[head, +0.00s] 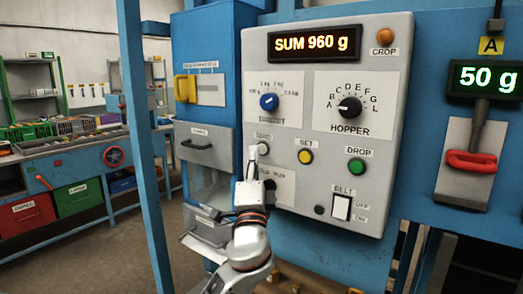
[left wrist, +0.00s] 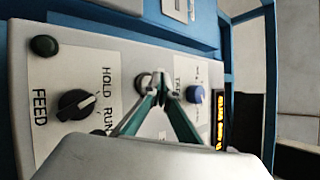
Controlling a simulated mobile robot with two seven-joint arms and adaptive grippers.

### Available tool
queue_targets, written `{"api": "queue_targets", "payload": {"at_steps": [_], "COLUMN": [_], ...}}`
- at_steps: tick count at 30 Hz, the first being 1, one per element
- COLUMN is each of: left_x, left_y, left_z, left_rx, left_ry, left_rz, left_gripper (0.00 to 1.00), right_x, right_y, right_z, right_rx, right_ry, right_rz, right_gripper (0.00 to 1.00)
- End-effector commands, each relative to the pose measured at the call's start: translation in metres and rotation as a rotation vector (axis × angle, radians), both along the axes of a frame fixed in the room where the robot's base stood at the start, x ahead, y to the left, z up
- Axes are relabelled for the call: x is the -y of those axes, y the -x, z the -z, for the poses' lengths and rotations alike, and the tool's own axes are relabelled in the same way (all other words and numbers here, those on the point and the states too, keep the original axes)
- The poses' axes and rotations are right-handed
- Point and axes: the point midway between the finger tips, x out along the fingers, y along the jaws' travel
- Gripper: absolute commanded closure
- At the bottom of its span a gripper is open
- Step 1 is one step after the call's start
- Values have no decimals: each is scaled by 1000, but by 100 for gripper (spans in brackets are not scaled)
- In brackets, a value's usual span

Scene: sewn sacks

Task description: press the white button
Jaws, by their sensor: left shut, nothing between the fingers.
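The white button (head: 263,148) sits on the grey control panel (head: 390,90), under a small label, left of the yellow button. In the left wrist view a pale round button (left wrist: 144,81) shows just beside my fingertips. My left gripper (head: 252,155) is shut and empty, its fingers pointing up at the panel. In the head view its tips are just left of the white button and overlap its edge. In the left wrist view the closed tips (left wrist: 162,88) lie close to the button. I cannot tell whether they touch it. My right gripper is not in view.
The panel also has a yellow button (head: 305,156), a green button (head: 357,166), a blue knob (head: 269,102), a black hopper knob (head: 349,107) and a belt switch (head: 341,207). A blue post (head: 145,150) stands left. A red handle (head: 470,162) is at right.

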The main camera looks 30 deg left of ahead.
Motion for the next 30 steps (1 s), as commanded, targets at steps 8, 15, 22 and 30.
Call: {"api": "queue_targets", "payload": {"at_steps": [8, 15, 22, 30], "left_x": [0, 1, 1, 1], "left_y": [0, -6, -9, -9], "left_z": [0, 0, 0, 0], "left_rx": [0, 2, 0, 0], "left_ry": [0, 1, 0, 0], "left_rz": [0, 1, 0, 0], "left_gripper": [100, 100, 100, 100], "right_x": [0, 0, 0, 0], "right_y": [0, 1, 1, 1], "right_z": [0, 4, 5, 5], "right_rx": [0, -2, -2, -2], "right_ry": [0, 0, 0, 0], "right_rz": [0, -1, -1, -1], "right_gripper": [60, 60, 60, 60]}}
